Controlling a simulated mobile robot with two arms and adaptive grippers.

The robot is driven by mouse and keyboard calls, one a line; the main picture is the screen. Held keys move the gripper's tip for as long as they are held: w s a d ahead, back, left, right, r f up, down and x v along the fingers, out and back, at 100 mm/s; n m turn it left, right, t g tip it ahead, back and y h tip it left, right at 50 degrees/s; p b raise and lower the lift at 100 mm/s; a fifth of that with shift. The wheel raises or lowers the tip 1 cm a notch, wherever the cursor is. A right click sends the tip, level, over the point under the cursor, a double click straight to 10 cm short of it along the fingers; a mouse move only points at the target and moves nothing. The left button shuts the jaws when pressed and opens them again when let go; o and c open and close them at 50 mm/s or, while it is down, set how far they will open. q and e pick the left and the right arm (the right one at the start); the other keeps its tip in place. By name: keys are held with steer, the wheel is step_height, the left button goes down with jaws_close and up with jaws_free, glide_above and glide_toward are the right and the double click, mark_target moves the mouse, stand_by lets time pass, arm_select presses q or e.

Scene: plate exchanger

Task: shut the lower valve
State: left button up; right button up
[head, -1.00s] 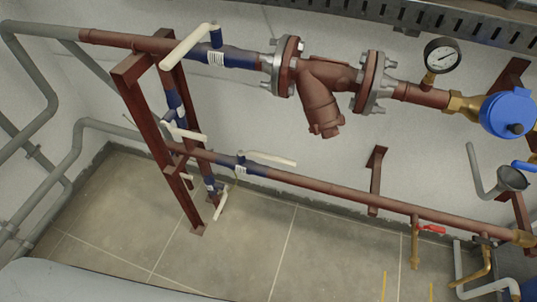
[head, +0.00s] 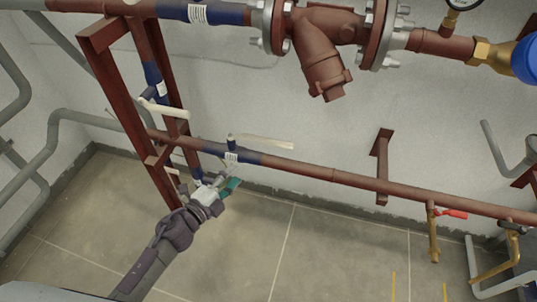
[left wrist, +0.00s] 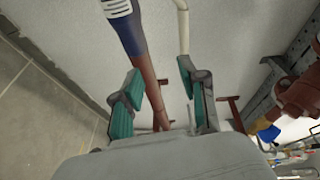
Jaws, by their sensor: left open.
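On the lower horizontal pipe (head: 330,173) a valve (head: 231,157) in a blue section with a white label carries a cream lever (head: 265,142). The lever points right, roughly along the pipe. My left gripper (head: 230,187), with teal pads, is open and empty just below this valve, in front of the foot of the vertical pipe. It hides most of the low valve there. In the left wrist view the open fingers (left wrist: 159,72) show on either side of a red pipe (left wrist: 153,97); a cream lever (left wrist: 183,27) runs down behind the right finger. Contact cannot be told.
A red frame (head: 118,90) stands left of the valves. Another cream lever (head: 165,108) sits on the vertical pipe above. A large flanged strainer (head: 320,60) hangs overhead. A red-handled tap (head: 450,213) is at the right. The tiled floor (head: 330,240) is clear.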

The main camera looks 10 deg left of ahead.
mark_target(266, 144)
arm_select(q)
steer(key=w+d+r, duration=0.1)
steer(key=w+d, duration=0.1)
steer(key=w+d+r+m+h, duration=0.1)
steer(key=w, duration=0.1)
steer(key=w+d+r+m, duration=0.1)
steer(key=w+d, duration=0.1)
steer(key=shift+w+d+r+h, duration=0.25)
steer(key=shift+d+h, duration=0.05)
steer(key=shift+d, duration=0.05)
steer(key=b+x, duration=0.1)
steer(key=x, duration=0.4)
steer(key=shift+w+f, duration=0.1)
steer(key=shift+w+d, duration=0.3)
steer(key=shift+w, duration=0.1)
arm_select(e)
steer(key=w+r, duration=0.2)
steer(key=shift+w+a+r, duration=0.2)
steer(key=shift+w+r, duration=0.15)
steer(key=shift+r, duration=0.05)
arm_select(q)
jaws_close()
